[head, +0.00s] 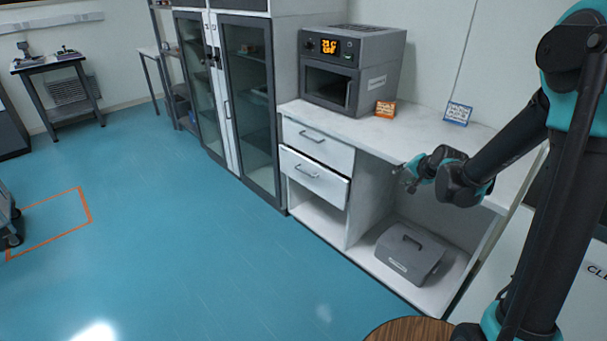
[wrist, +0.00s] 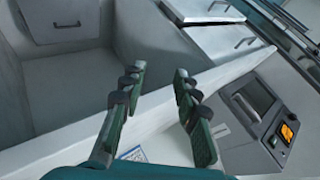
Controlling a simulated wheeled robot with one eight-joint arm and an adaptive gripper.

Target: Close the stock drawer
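Two white drawers with bar handles sit under the counter's left part. The lower drawer (head: 315,184) stands a little out from the cabinet; the upper drawer (head: 325,157) looks flush. No label tells which is the stock drawer. In the wrist view, which is turned, the lower drawer (wrist: 186,9) and upper drawer (wrist: 232,50) show at the top right. My gripper (head: 406,180) is to the right of the drawers, near the counter's front edge and apart from them. In the wrist view my gripper (wrist: 158,73) is open, with nothing between its fingers.
A grey oven (head: 350,75) and small signs stand on the counter (head: 365,131). A grey case (head: 410,254) lies in the open bay below. A glass-door cabinet (head: 250,110) stands left of the drawers. A round wooden top (head: 410,331) is in the foreground. The blue floor before the drawers is clear.

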